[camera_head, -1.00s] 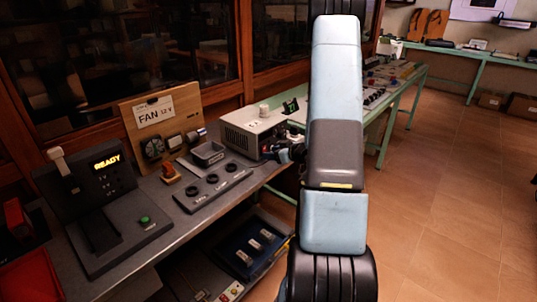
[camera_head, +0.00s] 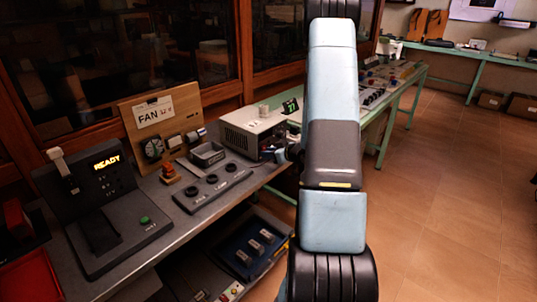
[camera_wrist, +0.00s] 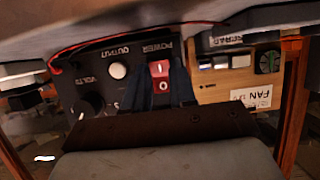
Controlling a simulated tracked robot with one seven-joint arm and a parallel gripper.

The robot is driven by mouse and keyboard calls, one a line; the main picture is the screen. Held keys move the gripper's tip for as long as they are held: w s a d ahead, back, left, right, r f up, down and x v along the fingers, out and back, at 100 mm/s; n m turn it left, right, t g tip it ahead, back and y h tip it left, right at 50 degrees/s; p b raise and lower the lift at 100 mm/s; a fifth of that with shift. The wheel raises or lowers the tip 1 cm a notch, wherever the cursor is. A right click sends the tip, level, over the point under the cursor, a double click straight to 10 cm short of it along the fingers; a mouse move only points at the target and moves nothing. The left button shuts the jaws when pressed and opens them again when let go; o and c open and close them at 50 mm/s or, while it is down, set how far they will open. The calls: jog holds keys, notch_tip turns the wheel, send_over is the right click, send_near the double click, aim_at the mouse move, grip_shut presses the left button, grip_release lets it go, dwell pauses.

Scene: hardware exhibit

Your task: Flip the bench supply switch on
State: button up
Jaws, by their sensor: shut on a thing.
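The bench supply (camera_head: 252,132) is a light grey box on the bench, left of my arm in the head view. Its dark front panel (camera_wrist: 88,80) appears upside down in the wrist view, with POWER, OUTPUT and VOLTS lettering. The red power switch (camera_wrist: 160,68), marked I and O, sits under the POWER lettering. My gripper (camera_wrist: 163,88) has its dark fingers on either side of this switch and is shut on it. The fingers partly cover its sides. In the head view my arm hides most of the gripper. I cannot tell the switch's tilt.
A wooden FAN board (camera_head: 165,120) stands left of the supply. A READY console (camera_head: 105,195) and a knob panel (camera_head: 212,188) sit nearer on the bench. A red tray (camera_head: 30,280) is at lower left. The tiled floor at right is clear.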

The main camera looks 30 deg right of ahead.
grip_shut()
jog(key=shift+f+t, duration=0.3)
jog(key=shift+t, duration=0.2)
jog(key=shift+a+f+t+y, duration=0.1)
jog(key=shift+f+t+y, duration=0.15)
jog(key=shift+t+y, duration=0.65)
jog(key=shift+t+h, duration=0.3)
jog(key=o, duration=0.9)
grip_release()
jog(key=shift+c, duration=0.2)
jog(key=f+v, duration=0.1)
jog(key=v, duration=1.2)
jog(key=shift+s+d+r, duration=0.2)
jog(key=shift+s+r, duration=0.15)
jog(key=shift+r, duration=0.1)
